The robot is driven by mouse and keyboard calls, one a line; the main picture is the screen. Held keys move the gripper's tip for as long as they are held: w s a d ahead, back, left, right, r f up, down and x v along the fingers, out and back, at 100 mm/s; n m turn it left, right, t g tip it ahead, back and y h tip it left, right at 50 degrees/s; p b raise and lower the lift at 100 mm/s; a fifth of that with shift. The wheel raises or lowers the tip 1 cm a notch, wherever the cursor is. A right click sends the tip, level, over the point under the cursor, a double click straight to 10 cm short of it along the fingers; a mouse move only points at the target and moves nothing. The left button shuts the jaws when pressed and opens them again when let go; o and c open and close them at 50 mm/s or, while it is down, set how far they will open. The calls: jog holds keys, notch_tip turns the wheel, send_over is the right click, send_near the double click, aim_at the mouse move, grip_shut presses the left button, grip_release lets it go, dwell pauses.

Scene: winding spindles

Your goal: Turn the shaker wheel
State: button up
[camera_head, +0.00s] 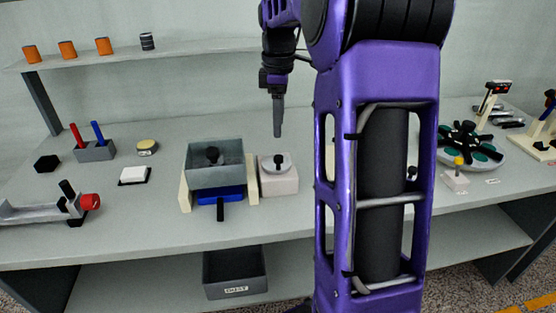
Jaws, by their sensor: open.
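A pale block (280,182) stands on the table just right of the shaker. On its top is a round grey wheel (276,166) with a dark knob; it looks like the shaker wheel. The shaker is a grey open box (202,173) with a black knob inside, held between cream side supports, with a blue part (205,194) below. My gripper (278,132) points down above and slightly behind the wheel, apart from it and empty. It is open, though its fingers overlap in this view.
Left are a holder with red and blue sticks (96,150), a white square pad (134,176) and a grey vise-like fixture (40,211). A round carousel (470,157) stands right. A shelf (150,55) runs behind. My arm hides the middle right of the table.

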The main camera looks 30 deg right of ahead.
aim_at(278, 156)
notch_tip(278, 156, down, 11)
jog(key=shift+f+b, duration=0.1)
jog(key=shift+b, duration=0.8)
grip_shut()
